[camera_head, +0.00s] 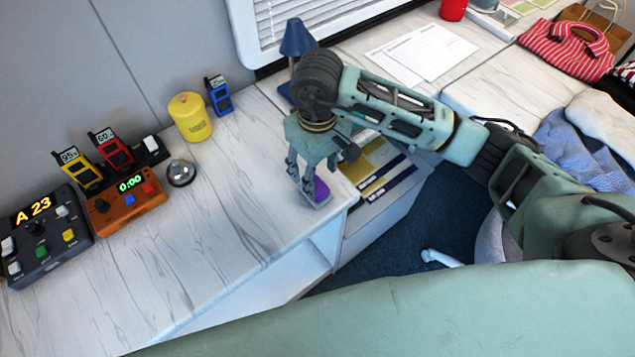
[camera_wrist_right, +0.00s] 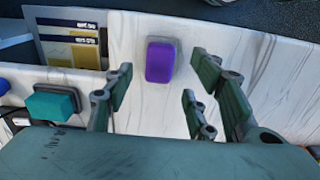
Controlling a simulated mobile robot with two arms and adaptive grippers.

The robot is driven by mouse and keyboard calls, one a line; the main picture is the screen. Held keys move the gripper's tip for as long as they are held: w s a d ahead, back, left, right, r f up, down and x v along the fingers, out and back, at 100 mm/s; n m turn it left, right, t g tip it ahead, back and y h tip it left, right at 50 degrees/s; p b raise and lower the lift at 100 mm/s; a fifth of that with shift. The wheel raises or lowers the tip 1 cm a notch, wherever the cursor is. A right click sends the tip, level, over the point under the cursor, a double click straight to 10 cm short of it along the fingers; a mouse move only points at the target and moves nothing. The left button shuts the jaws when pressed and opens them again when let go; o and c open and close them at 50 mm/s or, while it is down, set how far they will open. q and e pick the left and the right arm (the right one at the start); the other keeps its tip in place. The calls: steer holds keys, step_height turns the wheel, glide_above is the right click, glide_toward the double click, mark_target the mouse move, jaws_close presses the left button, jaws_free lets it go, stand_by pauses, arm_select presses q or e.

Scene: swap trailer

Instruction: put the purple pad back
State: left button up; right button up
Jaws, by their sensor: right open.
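The purple pad (camera_head: 321,189) lies on the white wood-grain counter (camera_head: 235,210) near its front edge, beside a compartment of files. My right gripper (camera_head: 309,190) is over the pad, pointing down at the counter. Its fingers (camera_wrist_right: 158,92) are spread apart and nothing is between them. The pad appears just beyond the fingertips in the wrist view. Fingers partly hide it in the head view. My left gripper is not in view.
File folders (camera_head: 380,178) sit in the compartment at the counter edge. A teal block (camera_wrist_right: 52,103) stands near the gripper. A blue lamp (camera_head: 298,40), yellow canister (camera_head: 189,117), bell (camera_head: 180,173) and timer boxes (camera_head: 128,196) stand on the counter.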

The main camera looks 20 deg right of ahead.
mark_target(317, 186)
step_height(317, 186, up, 6)
steer(key=shift+b, duration=0.45)
steer(key=shift+a, duration=0.1)
